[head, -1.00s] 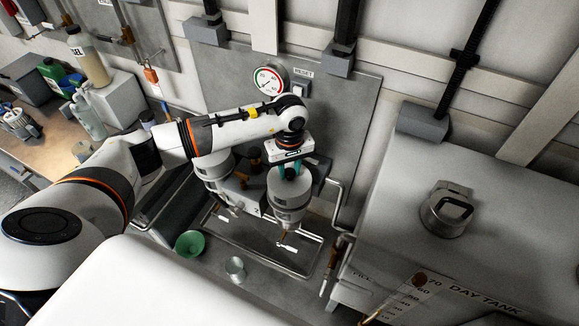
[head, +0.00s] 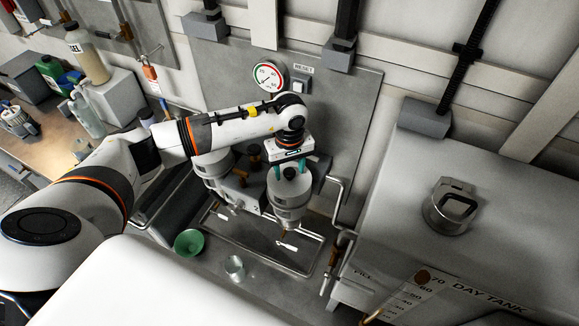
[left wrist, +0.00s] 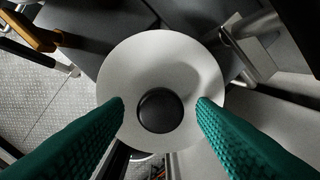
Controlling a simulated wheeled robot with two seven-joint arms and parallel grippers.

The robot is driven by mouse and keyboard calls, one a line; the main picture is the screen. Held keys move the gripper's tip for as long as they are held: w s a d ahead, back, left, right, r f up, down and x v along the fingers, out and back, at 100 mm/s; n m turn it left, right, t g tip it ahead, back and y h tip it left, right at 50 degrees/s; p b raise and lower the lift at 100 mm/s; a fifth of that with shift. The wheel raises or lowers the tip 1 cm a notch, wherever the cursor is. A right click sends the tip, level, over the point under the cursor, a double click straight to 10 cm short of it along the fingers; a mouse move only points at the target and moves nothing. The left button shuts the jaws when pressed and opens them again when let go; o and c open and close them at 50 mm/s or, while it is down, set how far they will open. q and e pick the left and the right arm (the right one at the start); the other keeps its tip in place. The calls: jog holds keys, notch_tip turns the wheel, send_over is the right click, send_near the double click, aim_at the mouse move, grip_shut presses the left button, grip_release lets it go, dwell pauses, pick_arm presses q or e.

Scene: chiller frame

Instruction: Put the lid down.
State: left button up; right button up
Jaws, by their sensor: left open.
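The lid is a round pale-grey disc with a black knob; it shows from above in the left wrist view (left wrist: 150,60). In the head view the lid (head: 287,185) appears to sit on top of the right-hand metal canister (head: 287,207); its seating at the rim is too small to tell. My left gripper (head: 290,170) is just above the lid, with its teal fingers spread apart. In the left wrist view the fingertips stand on either side of the knob with a gap, holding nothing. My right gripper is not in view.
A second canister (head: 214,166) stands left of the first, above a metal drip tray (head: 262,252). A green bowl (head: 188,242) and a clear cup (head: 234,267) stand in front. A day tank (head: 400,230) fills the right. The gauge panel (head: 345,115) is behind.

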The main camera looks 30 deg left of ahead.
pick_arm(q)
jog(key=shift+r+p, duration=0.6)
jog(key=shift+r, duration=0.25)
jog(key=shift+w+r+b, duration=0.1)
jog(key=shift+r+b, duration=0.7)
jog(key=shift+b, duration=0.1)
notch_tip(320, 180, up, 10)
jog(key=b, duration=0.3)
jog(key=shift+s+f, duration=0.2)
